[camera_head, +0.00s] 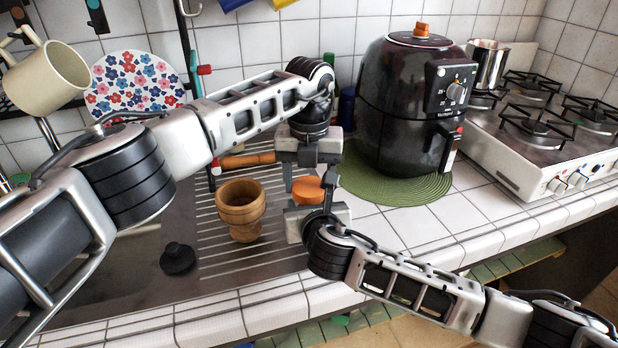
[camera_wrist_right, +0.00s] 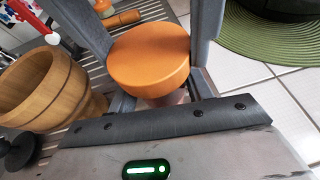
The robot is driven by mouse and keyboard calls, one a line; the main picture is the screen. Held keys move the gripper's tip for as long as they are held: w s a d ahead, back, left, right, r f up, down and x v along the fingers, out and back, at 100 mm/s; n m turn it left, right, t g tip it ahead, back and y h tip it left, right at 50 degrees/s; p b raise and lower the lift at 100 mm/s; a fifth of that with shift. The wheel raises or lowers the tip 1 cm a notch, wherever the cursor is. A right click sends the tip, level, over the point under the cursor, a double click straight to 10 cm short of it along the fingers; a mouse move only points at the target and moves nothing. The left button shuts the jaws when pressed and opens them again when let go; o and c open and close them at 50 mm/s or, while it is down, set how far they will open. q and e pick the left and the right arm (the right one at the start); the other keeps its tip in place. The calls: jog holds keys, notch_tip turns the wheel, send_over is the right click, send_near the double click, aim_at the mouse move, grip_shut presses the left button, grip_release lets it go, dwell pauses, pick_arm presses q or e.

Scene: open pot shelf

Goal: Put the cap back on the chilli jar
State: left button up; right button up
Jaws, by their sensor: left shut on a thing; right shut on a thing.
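The round orange cap (camera_head: 307,190) sits between the fingers of my left gripper (camera_head: 308,182), which comes down from above and is shut on it. In the right wrist view the cap (camera_wrist_right: 148,58) appears large, flanked by grey fingers. Below it shows a small pale, see-through part of the chilli jar (camera_wrist_right: 166,98). My right gripper (camera_head: 313,207) is shut on the jar from the front, low down. Most of the jar is hidden by the cap and grippers. The cap is right above the jar; I cannot tell whether it is seated.
A wooden mortar (camera_head: 240,212) stands just left of the grippers, with a black knob-like object (camera_head: 177,259) further left. A wooden-handled item (camera_head: 248,160) lies behind. A black air fryer (camera_head: 405,110) on a green mat (camera_head: 425,190) stands behind right. Tiles in front right are clear.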

pick_arm(q)
jog(key=shift+f, duration=0.45)
jog(key=o, duration=0.9)
jog(key=shift+o, duration=0.2)
jog(key=shift+r, duration=0.1)
jog(key=shift+r, duration=2.2)
jog(key=shift+c, duration=1.4)
jog(key=r+n, duration=0.1)
jog(key=n, duration=0.1)
jog(key=r+n, duration=0.1)
jog(key=n, duration=0.1)
jog(key=shift+n, duration=0.3)
jog(key=n, duration=0.1)
jog(key=r+n, duration=0.1)
jog(key=n, duration=0.2)
jog(key=shift+r+n, duration=0.3)
jog(key=shift+r, duration=0.05)
